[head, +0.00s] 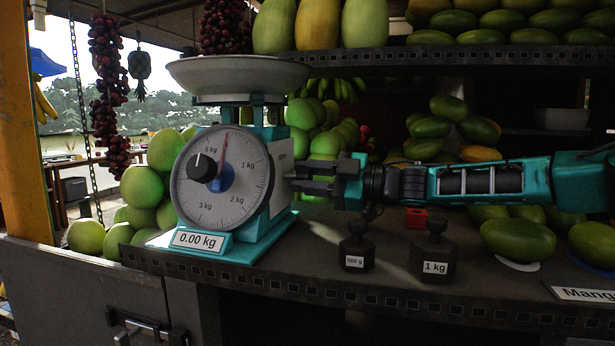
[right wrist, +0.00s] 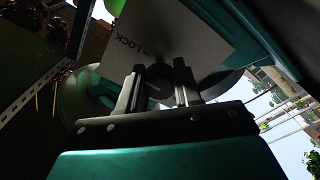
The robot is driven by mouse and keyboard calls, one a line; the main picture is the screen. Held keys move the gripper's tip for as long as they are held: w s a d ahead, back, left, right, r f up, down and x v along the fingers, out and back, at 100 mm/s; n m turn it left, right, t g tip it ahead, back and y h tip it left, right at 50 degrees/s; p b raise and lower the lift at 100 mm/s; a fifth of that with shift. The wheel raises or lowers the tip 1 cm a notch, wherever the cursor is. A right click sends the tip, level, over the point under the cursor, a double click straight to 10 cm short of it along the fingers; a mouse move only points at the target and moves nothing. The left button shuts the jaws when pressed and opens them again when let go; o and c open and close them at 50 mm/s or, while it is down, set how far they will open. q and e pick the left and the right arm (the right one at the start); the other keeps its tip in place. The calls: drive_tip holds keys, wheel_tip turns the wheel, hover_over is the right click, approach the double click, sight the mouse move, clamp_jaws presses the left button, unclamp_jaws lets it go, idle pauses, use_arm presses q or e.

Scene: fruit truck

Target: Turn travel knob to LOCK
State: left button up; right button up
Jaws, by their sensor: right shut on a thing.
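The teal scale (head: 272,215) stands on the counter with its round dial (head: 230,198) facing me and a 0.00 kg display. Its right side carries a pale plate (right wrist: 178,28) lettered LOCK, seen in the right wrist view. My right gripper (head: 292,176) reaches in from the right against that side. A pale line shows between the fingers; the knob's exact setting is hard to tell. My left gripper is out of view.
A 500 g weight (head: 356,252) and a 1 kg weight (head: 433,258) stand on the counter below my right arm. A pan (head: 238,75) tops the scale. Green fruit (head: 140,187) is piled left of it, mangoes (head: 517,240) at right. A shelf (head: 450,57) runs overhead.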

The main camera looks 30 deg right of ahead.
drive_tip(key=shift+r, duration=0.1)
drive_tip(key=o, duration=1)
drive_tip(key=shift+o, duration=0.2)
